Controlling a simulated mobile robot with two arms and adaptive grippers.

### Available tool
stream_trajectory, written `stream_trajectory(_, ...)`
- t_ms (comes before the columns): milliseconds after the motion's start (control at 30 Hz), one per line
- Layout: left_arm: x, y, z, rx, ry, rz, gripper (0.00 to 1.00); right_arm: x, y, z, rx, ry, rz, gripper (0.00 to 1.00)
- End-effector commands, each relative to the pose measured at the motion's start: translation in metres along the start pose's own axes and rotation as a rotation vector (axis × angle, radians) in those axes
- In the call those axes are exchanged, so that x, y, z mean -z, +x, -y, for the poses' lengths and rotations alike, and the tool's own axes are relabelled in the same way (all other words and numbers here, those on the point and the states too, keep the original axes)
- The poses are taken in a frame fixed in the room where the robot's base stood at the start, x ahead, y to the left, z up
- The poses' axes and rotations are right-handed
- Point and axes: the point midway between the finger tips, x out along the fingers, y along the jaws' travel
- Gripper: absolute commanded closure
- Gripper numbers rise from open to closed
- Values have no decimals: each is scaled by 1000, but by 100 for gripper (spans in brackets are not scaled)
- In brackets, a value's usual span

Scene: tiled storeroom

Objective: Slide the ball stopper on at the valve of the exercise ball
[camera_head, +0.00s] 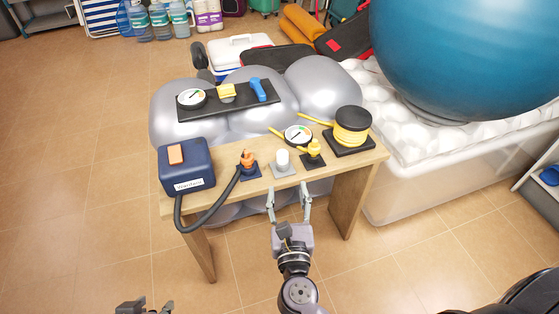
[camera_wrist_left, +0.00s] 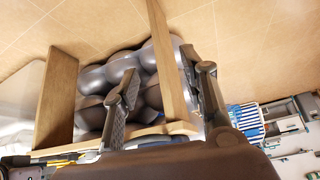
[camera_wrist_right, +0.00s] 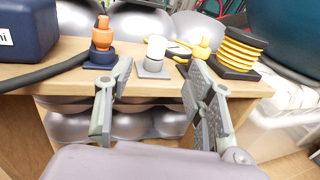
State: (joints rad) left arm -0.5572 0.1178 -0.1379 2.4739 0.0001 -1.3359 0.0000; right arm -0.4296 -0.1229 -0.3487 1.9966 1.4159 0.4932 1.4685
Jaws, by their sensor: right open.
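A small white cylindrical piece, perhaps the ball stopper (camera_head: 282,158), stands upright in a grey stand on the wooden bench; it also shows in the right wrist view (camera_wrist_right: 156,48). A large blue ball (camera_head: 465,60) rests at the upper right, and several grey balls (camera_head: 318,88) lie behind the bench. I cannot tell which is the exercise ball, and no valve is clearly visible. My right gripper (camera_head: 288,188) is open and empty at the bench's front edge, facing the white piece. My left gripper (camera_head: 145,305) is open and empty, low at the bottom left, away from the bench.
On the bench (camera_head: 240,184) stand a blue pump box (camera_head: 187,178) with a dark hose, an orange nozzle (camera_head: 248,158), a yellow fitting (camera_head: 314,148), a gauge (camera_head: 298,135) and a yellow bellows pump (camera_head: 352,128). A black tool tray (camera_head: 240,98) lies behind. Floor at left is free.

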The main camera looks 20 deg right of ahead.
Motion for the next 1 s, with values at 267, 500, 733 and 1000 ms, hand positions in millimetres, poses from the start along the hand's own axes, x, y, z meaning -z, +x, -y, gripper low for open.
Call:
stream_trajectory(267,-30,-9,4,8,-4,138,60,-2,61,-1,-1,-2,3,51)
stream_trajectory(500,-37,-10,4,9,-5,169,60,0,84,-1,-2,-4,0,51)
stream_trajectory(733,-28,-6,3,7,-4,127,60,2,110,-2,-2,-6,3,51)
stream_trajectory(1000,-19,-4,2,5,-2,88,60,3,136,-2,-2,-6,0,51)
